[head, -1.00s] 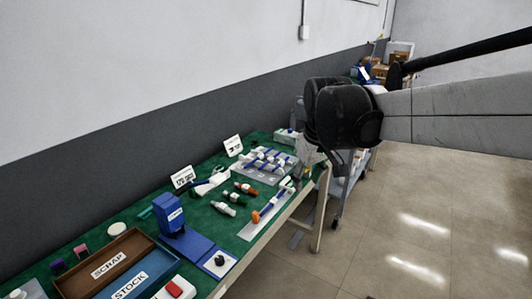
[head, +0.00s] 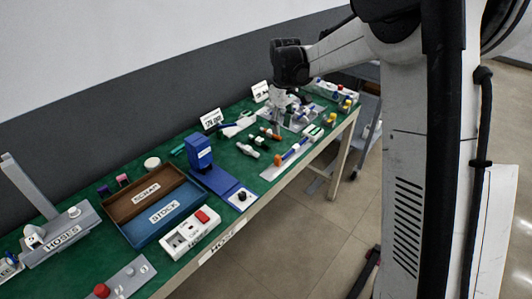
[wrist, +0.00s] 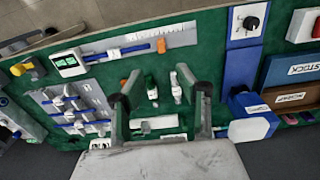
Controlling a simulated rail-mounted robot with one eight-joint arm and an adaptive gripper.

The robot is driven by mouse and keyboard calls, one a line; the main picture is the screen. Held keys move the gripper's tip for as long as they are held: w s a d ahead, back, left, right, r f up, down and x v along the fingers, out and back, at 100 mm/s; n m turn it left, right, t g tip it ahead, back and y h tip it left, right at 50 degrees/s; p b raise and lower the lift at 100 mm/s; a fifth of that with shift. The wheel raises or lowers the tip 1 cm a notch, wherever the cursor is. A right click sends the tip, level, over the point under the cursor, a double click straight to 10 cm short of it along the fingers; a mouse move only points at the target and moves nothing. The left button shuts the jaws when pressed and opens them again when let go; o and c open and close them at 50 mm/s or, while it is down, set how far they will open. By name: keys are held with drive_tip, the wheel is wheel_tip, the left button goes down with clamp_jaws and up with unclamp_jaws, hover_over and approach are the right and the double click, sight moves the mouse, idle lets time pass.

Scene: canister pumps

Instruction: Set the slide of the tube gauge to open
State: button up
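A grey plate with ruler-like marks (wrist: 185,35) carries a blue rod with a white collar and an orange end (wrist: 160,46); it looks like the tube gauge. It also shows near the table's front edge in the head view (head: 270,172). I cannot read the slide's setting. My gripper (wrist: 162,96) is open, its two fingers wide apart and apparently empty. It is above the table, apart from the gauge. In the head view, my gripper (head: 280,102) is over the back part of the table, near the rack.
A grey rack with several blue-and-white tubes (wrist: 50,106) lies left in the wrist view. Small bottles (wrist: 151,86) stand between the fingers and the gauge. A blue stand (head: 198,150), brown scrap tray (head: 128,203) and white box with red button (head: 190,233) stand further left in the head view.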

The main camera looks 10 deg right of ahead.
sight(278, 157)
drive_tip(key=f, duration=1.4)
drive_tip(key=shift+w+a+f+b, duration=0.35)
drive_tip(key=shift+w+f, duration=0.05)
drive_tip(key=shift+c, duration=0.2)
clamp_jaws()
